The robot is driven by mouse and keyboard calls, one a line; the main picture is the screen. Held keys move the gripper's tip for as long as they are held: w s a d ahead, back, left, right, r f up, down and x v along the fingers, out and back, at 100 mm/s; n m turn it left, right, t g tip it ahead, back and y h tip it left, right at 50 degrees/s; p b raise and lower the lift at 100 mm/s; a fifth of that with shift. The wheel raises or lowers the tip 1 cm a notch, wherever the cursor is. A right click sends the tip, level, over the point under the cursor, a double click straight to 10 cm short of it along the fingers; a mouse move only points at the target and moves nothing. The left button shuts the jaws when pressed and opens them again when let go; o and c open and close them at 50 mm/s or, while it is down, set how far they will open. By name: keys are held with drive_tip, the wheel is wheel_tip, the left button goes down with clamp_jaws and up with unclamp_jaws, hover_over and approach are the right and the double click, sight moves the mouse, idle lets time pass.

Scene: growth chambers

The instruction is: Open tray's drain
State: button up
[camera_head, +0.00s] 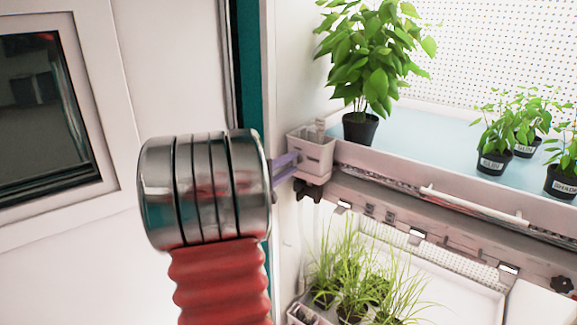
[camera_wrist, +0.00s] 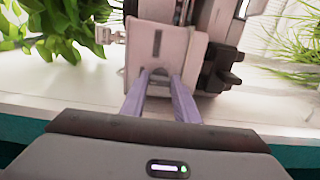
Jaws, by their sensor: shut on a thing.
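The upper tray (camera_head: 440,150) has a pale blue surface and holds potted plants. A whitish drain box (camera_head: 312,152) sits at its left front corner, with a dark fitting beneath it. In the wrist view the drain box (camera_wrist: 165,50) is straight ahead, with a dark slot in its face and a black knob (camera_wrist: 222,70) on its right side. My gripper (camera_head: 290,167) reaches the box from the left. Its two purple fingers (camera_wrist: 160,78) are at the lower part of the face, shut on a small grey drain tab between them. The tips partly hide the tab.
A lower shelf with grassy pots (camera_head: 350,275) lies below the tray. A tall leafy plant (camera_head: 372,60) stands just behind the box. A white door with a dark window (camera_head: 45,100) is at the left.

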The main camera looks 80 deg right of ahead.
drive_tip(key=shift+s+f, duration=0.15)
drive_tip(key=shift+f, duration=0.1)
drive_tip(key=o, duration=1.1)
drive_tip(key=shift+r, duration=0.15)
drive_tip(key=shift+c, duration=0.2)
drive_tip(key=shift+a, duration=0.1)
drive_tip(key=v, duration=1.3)
drive_tip(key=shift+w+a, duration=0.3)
